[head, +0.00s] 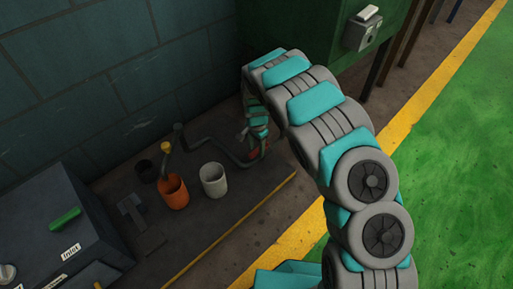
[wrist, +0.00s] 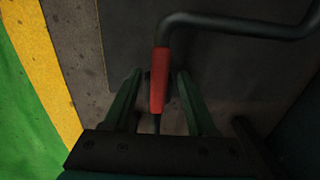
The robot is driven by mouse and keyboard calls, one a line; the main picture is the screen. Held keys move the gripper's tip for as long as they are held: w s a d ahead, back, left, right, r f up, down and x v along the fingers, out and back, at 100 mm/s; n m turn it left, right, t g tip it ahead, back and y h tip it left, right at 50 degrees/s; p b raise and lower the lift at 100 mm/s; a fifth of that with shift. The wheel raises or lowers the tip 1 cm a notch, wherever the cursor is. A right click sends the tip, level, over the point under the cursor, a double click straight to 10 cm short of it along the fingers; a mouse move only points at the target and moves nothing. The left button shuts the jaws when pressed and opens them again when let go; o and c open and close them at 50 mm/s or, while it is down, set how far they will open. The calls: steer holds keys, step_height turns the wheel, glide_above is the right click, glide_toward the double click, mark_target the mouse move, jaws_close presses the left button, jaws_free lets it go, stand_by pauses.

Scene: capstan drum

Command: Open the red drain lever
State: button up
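The red drain lever (wrist: 159,80) shows in the wrist view as a red grip on the end of a bent dark pipe. My gripper (wrist: 160,78) is open, with one green finger on each side of the red grip. I see gaps between the grip and both fingers. In the head view the red lever (head: 265,148) is mostly hidden behind my arm's end, and my gripper (head: 258,148) there is small and dark.
An orange cup (head: 173,192) with a yellow-topped tool and a white cup (head: 213,180) stand on the dark platform (head: 215,220). A dark box (head: 55,225) with a green handle is at left. A green cabinet (head: 310,40) stands behind my arm. Green floor at right is clear.

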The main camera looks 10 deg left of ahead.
mark_target(257, 150)
steer(key=shift+r+p, duration=0.35)
steer(key=shift+r, duration=3.55)
steer(key=s+d+r+n+p, duration=0.1)
steer(key=s+d+r, duration=0.3)
steer(key=d+r, duration=0.25)
steer(key=s+d+r+h+p, duration=0.1)
steer(key=s+d+r+p, duration=0.15)
steer(key=d+r, duration=0.4)
steer(key=s+d+r+n+p, duration=0.1)
steer(key=s+d+r, duration=0.35)
steer(key=r, duration=0.35)
steer(key=s+d+r+n+p, duration=0.1)
steer(key=s+r, duration=0.3)
steer(key=s, duration=0.5)
steer(key=s+d+r+n+g+p, duration=0.1)
steer(key=s+d+r+n+p, duration=0.1)
steer(key=s, duration=0.8)
steer(key=s+d+r+n+y+p, duration=0.1)
steer(key=s+d+r, duration=0.3)
steer(key=s, duration=0.6)
steer(key=shift+s+r+n+g+p, duration=0.2)
steer(key=shift+r+n+g+p, duration=0.25)
steer(key=shift+r+n, duration=0.5)
steer(key=shift+a, duration=0.1)
